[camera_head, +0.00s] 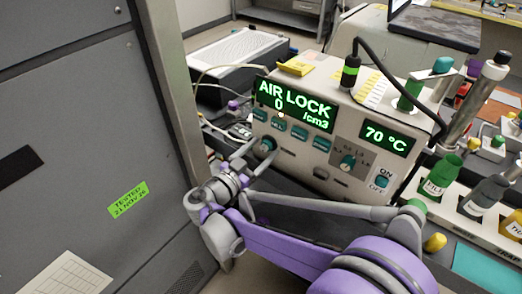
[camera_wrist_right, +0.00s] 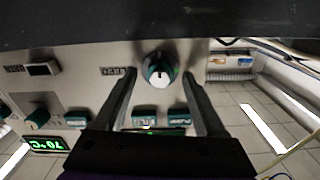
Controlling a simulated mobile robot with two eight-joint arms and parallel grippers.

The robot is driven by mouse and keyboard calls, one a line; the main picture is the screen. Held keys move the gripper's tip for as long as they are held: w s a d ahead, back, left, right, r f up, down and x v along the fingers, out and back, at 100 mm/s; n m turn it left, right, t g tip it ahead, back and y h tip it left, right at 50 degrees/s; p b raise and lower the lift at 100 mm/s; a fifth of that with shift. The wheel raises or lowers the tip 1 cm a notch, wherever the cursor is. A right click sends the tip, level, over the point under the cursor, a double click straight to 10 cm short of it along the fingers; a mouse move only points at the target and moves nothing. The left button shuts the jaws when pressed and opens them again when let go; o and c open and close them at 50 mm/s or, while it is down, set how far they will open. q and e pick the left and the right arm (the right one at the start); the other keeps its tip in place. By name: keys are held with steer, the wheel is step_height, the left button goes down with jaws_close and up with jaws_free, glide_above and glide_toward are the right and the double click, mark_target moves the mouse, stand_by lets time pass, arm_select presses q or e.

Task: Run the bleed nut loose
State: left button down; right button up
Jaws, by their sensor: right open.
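The particle classifier (camera_head: 290,160) is a beige box with green-lit displays reading "AIR LOCK 0 /cm3" and "70 °C". A round teal knob with a pale face, likely the bleed nut (camera_head: 268,144), sits low at the left of its front panel. It also shows in the right wrist view (camera_wrist_right: 158,70), beside a small label I cannot read. My right gripper (camera_head: 256,154) is open in front of it. In the wrist view the fingers of the right gripper (camera_wrist_right: 159,77) stand on either side of the knob, with gaps visible. My left gripper is not in view.
Teal buttons (camera_head: 299,132) and another knob (camera_head: 347,162) share the panel. A grey cabinet (camera_head: 80,130) and metal post (camera_head: 172,90) stand close on the left. Bottles (camera_head: 441,177) in a white rack stand at right. A black cable arches over the classifier.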

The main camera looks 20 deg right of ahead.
jaws_close()
stand_by(0.3)
steer(key=shift+n, duration=0.4)
